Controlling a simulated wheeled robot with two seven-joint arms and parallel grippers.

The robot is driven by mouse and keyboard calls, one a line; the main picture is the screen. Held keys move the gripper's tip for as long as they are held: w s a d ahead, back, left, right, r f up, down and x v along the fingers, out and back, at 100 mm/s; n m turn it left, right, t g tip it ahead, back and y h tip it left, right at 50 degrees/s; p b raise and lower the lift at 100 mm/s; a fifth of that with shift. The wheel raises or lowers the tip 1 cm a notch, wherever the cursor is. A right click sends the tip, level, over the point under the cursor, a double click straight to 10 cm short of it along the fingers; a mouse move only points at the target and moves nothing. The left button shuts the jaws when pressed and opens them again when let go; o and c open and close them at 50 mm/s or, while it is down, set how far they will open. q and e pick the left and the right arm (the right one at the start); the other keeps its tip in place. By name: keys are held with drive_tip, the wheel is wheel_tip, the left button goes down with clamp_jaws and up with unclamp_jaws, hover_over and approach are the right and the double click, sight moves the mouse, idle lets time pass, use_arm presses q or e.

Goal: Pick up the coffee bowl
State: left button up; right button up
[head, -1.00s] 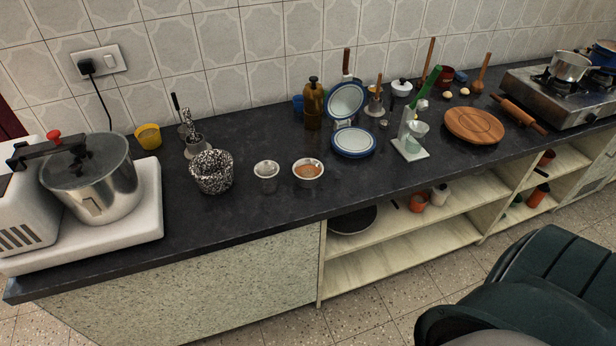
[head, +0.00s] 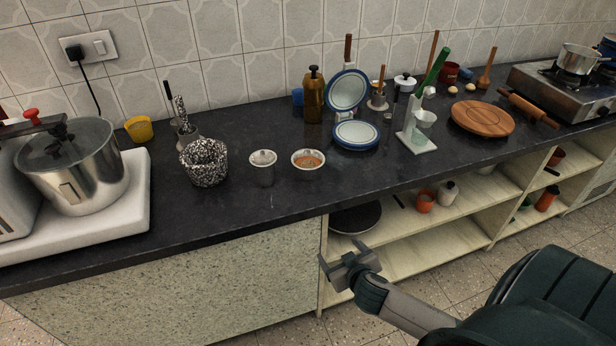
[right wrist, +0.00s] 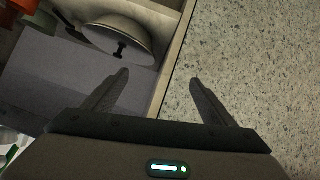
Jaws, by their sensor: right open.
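The coffee bowl (head: 308,164) is a small pale bowl with brown content, upright on the dark counter. My right gripper (head: 340,254) is open and empty, in front of the counter and lower than the bowl in the picture, near the open shelves. In the right wrist view its two fingers (right wrist: 160,78) are spread with nothing between them; the bowl does not show there. My left gripper is not in view.
A speckled basket-like pot (head: 204,163) stands left of the tumbler. A blue-rimmed plate (head: 356,135) and a white stand (head: 416,142) are to the right. The counter's front edge lies between my gripper and the bowl. The counter in front of the bowl is clear.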

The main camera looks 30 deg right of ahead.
drive_tip(key=r+t, duration=0.1)
drive_tip(key=r, duration=0.3)
drive_tip(key=w+a+r+t+b, duration=0.1)
drive_tip(key=r, duration=0.3)
drive_tip(key=r+m+b, duration=0.1)
drive_tip(key=r, duration=0.4)
drive_tip(key=shift+w+a+r+t, duration=0.1)
drive_tip(key=shift+w+a+t, duration=0.1)
drive_tip(key=shift+a+t, duration=0.15)
drive_tip(key=t, duration=0.2)
approach(313, 175)
drive_tip(key=s, duration=0.4)
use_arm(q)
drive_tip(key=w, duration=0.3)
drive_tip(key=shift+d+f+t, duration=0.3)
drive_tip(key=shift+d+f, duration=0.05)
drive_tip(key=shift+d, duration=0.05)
use_arm(e)
drive_tip(key=shift+w+a+r+m, duration=0.3)
drive_tip(key=shift+w+a+m, duration=0.05)
drive_tip(key=shift+m, duration=0.05)
